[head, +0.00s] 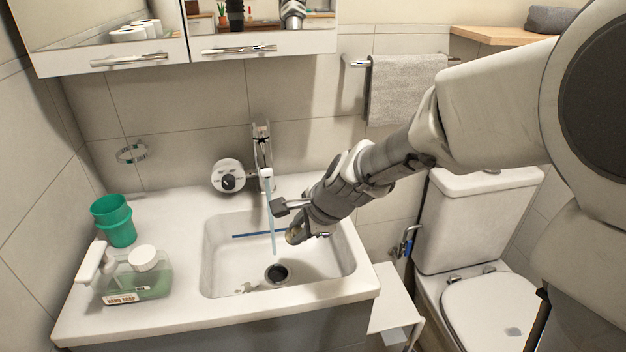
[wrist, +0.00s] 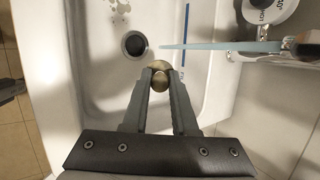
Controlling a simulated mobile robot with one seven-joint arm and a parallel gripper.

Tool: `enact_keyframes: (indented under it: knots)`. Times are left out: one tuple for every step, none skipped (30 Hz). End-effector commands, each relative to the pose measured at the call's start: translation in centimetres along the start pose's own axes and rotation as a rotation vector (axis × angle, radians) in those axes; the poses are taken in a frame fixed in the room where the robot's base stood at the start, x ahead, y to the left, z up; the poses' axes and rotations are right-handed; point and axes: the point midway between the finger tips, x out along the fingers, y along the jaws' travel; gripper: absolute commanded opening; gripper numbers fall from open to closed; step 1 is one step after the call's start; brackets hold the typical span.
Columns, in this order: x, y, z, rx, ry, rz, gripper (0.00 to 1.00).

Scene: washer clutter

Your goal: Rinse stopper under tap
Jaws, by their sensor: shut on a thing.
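My gripper (head: 300,226) is over the right part of the sink basin (head: 222,262). In the wrist view its two fingers (wrist: 160,84) are closed on a round, brass-coloured stopper (wrist: 160,70). The stopper (head: 294,236) also shows in the head view, partly hidden by the fingers. The tap (head: 262,150) stands behind the basin. A pale blue stream of water (head: 271,222) falls from its spout (wrist: 302,48). The stream passes close beside the stopper, with a small gap in the wrist view. The open drain hole (head: 277,273) lies below.
A dark blue strip (head: 245,235) lies along the back of the basin. A green cup (head: 114,222) and a soap bottle (head: 140,280) stand on the left counter. A round dial (head: 228,177) is on the wall. A toilet (head: 480,240) stands to the right.

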Motion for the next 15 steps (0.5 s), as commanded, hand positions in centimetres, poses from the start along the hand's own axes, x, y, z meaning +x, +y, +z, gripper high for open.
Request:
enact_keyframes:
  knots:
    - [0.2, -0.4, 0.2, 0.000, -0.002, 0.003, 0.00]
    - [0.4, -0.7, 0.2, 0.000, -0.002, 0.003, 0.00]
    - [0.7, -0.9, 0.3, 0.000, -0.002, 0.003, 0.00]
    - [0.9, -1.1, 0.4, 0.000, -0.001, 0.002, 0.00]
    - [1.1, -1.3, 0.4, 0.000, -0.001, 0.003, 0.00]
    - [1.4, -1.6, 0.5, 0.000, -0.002, 0.003, 0.00]
    - [1.6, -1.8, 0.6, 0.000, -0.002, 0.002, 0.00]
    - [1.8, -2.0, 0.6, 0.000, -0.002, 0.002, 0.00]
    - [2.1, -2.3, 0.7, 0.000, -0.002, 0.002, 0.00]
    - [2.3, -2.5, 0.8, 0.000, -0.002, 0.002, 0.00]
    - [2.5, -2.8, 0.8, 0.000, -0.002, 0.002, 0.00]
    - [2.8, -3.0, 0.9, -0.001, -0.002, 0.002, 0.00]
    - [3.0, -3.2, 0.9, 0.000, -0.001, 0.003, 0.00]
    - [3.2, -3.4, 1.0, 0.000, -0.001, 0.002, 0.00]
    - [3.5, -3.8, 1.1, 0.000, -0.002, 0.001, 0.00]
